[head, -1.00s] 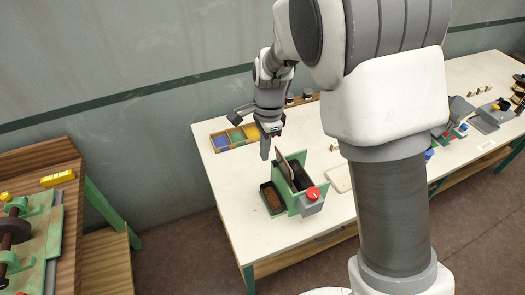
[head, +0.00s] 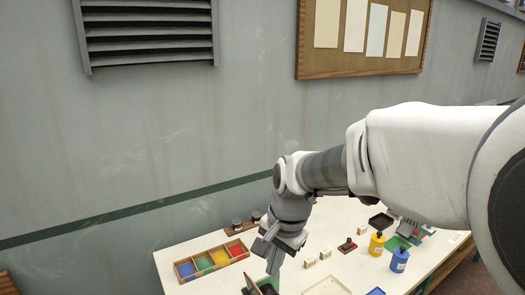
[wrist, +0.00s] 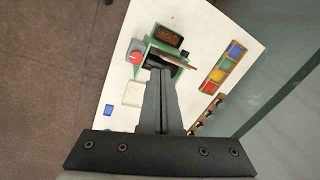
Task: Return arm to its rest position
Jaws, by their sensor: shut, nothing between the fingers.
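My gripper (head: 272,262) is in the head view at the end of my bent arm, pointing down above the white table. In the wrist view the fingers of my gripper (wrist: 161,78) lie together, with nothing between them. Below the fingertips stands the green drum sorter (wrist: 139,63) with its red knob (wrist: 135,57) and a dark tray of brown material (wrist: 167,36) beside it. The gripper appears above the sorter and apart from it. In the head view the sorter is mostly cut off by the lower edge.
A wooden tray with blue, green, yellow and red compartments (head: 211,262) lies on the white table (head: 172,258) near the wall. Stamps (head: 238,224) stand behind it. A pale tray (head: 327,287) lies in front.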

